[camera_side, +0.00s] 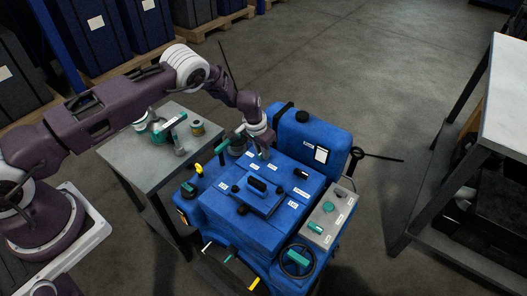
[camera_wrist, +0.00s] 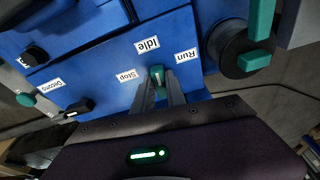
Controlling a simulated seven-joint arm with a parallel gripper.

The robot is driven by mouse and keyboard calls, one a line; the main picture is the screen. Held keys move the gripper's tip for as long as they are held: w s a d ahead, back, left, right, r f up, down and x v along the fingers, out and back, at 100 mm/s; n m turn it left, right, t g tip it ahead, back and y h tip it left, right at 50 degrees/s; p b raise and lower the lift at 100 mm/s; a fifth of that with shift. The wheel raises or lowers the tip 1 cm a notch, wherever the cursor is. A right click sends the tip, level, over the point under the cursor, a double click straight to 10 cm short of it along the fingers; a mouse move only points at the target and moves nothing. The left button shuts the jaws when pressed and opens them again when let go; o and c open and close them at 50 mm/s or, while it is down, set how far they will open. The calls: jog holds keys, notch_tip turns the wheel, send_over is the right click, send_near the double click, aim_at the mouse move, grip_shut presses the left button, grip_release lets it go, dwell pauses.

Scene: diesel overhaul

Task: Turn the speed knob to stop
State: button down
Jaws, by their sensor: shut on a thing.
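The speed knob (camera_wrist: 156,73) is a small teal knob on the blue engine's top face, among white labels. In the wrist view, the Stop label (camera_wrist: 126,76) is left of it, Idle (camera_wrist: 147,43) is above it and Run (camera_wrist: 186,56) is to the right. The knob's visible end is roughly upright, towards the Idle side; its exact pointing is hard to tell. My gripper (camera_wrist: 161,87) is shut on the knob, with the fingers hiding its lower part. In the side view, my gripper (camera_side: 263,152) reaches down to the back of the blue engine (camera_side: 258,222).
A large teal handle on a black round base (camera_wrist: 240,48) stands right of the knob in the wrist view. Black knobs (camera_wrist: 78,107) sit to the left. In the side view, a grey table (camera_side: 135,160) with small parts is left, and a workbench (camera_side: 490,120) is right.

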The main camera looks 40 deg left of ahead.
jog(key=n, duration=0.3)
jog(key=shift+d+y, duration=0.1)
jog(key=shift+y, duration=0.2)
jog(key=n, duration=0.2)
jog(key=shift+n, duration=0.3)
jog(key=n+y, duration=0.1)
jog(key=n, duration=0.1)
jog(key=shift+w+n, duration=0.1)
jog(key=shift+n, duration=0.3)
jog(key=n, duration=0.2)
jog(key=shift+n+g, duration=0.3)
jog(key=shift+n, duration=0.1)
